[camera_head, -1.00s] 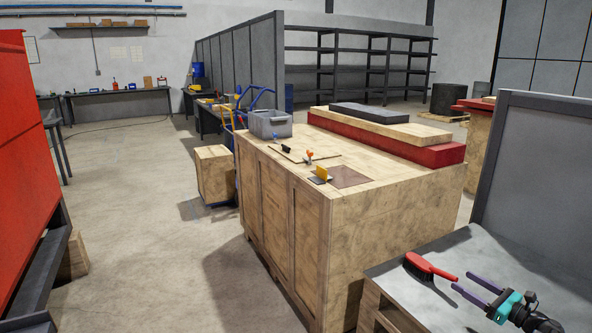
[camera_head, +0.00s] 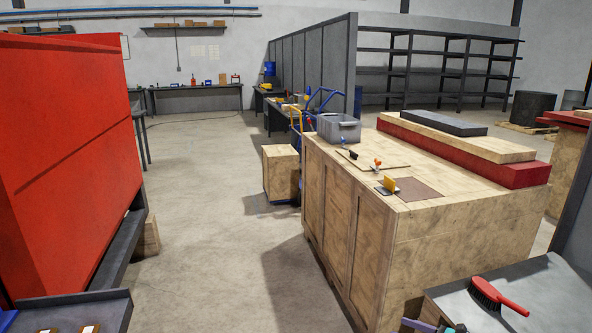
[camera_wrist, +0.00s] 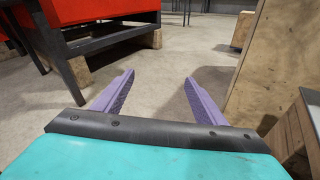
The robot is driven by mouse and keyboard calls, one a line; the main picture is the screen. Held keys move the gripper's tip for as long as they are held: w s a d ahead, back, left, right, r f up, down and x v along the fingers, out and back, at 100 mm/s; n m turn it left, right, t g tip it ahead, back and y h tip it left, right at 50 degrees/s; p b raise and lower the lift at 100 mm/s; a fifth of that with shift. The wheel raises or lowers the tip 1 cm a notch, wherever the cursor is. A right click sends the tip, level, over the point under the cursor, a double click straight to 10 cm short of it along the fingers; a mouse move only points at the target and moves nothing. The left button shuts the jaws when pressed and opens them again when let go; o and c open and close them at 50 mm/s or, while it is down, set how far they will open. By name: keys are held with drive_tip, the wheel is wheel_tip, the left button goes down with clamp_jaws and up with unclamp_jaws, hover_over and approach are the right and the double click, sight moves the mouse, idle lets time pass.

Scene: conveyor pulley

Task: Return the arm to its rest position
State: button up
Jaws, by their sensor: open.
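My gripper (camera_wrist: 158,88) shows in the wrist view with two purple fingers spread apart and nothing between them. Beyond the fingers lies bare concrete floor. In the head view only a small part of my gripper (camera_head: 428,327) shows at the bottom edge, just left of the red brush (camera_head: 497,297). The brush lies on the grey bench top (camera_head: 555,288) at the lower right. Most of my arm is out of the head view.
A wooden crate (camera_head: 435,242) stands at centre right, bearing a grey bin (camera_head: 338,128) and stacked slabs. A red machine (camera_head: 65,165) stands on the left, above a dark tray (camera_head: 75,305). Open floor (camera_head: 215,235) lies between them. In the wrist view, a wooden panel (camera_wrist: 266,65) rises at right.

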drive_tip(key=s+a+f+n+g+p, duration=0.1)
drive_tip(key=s+a+f+n+g, duration=0.2)
drive_tip(key=a, duration=0.6)
drive_tip(key=s+a+f+n+g, duration=0.1)
drive_tip(key=s+a+f+g, duration=0.15)
drive_tip(key=a+f, duration=0.45)
drive_tip(key=s+a+f+n+g+h+p, duration=0.1)
drive_tip(key=s+a+f+n+g, duration=0.2)
drive_tip(key=s+a, duration=0.4)
drive_tip(key=s+a+f+n+g+p, duration=0.1)
drive_tip(key=s+a+f+n+g, duration=0.15)
drive_tip(key=s+a, duration=0.45)
drive_tip(key=s+a+f+n+g+h, duration=0.1)
drive_tip(key=s+f+n+g+h, duration=0.2)
drive_tip(key=s, duration=0.5)
drive_tip(key=s+f+n+g+h, duration=0.1)
drive_tip(key=s+f+n+h, duration=0.1)
drive_tip(key=s+n, duration=0.45)
drive_tip(key=s+d+f+n+h+p, duration=0.1)
drive_tip(key=s+d+n+h, duration=0.5)
drive_tip(key=d+n, duration=0.3)
drive_tip(key=shift+s+d+g, duration=0.4)
drive_tip(key=shift+s+d, duration=0.25)
drive_tip(key=shift+s, duration=0.05)
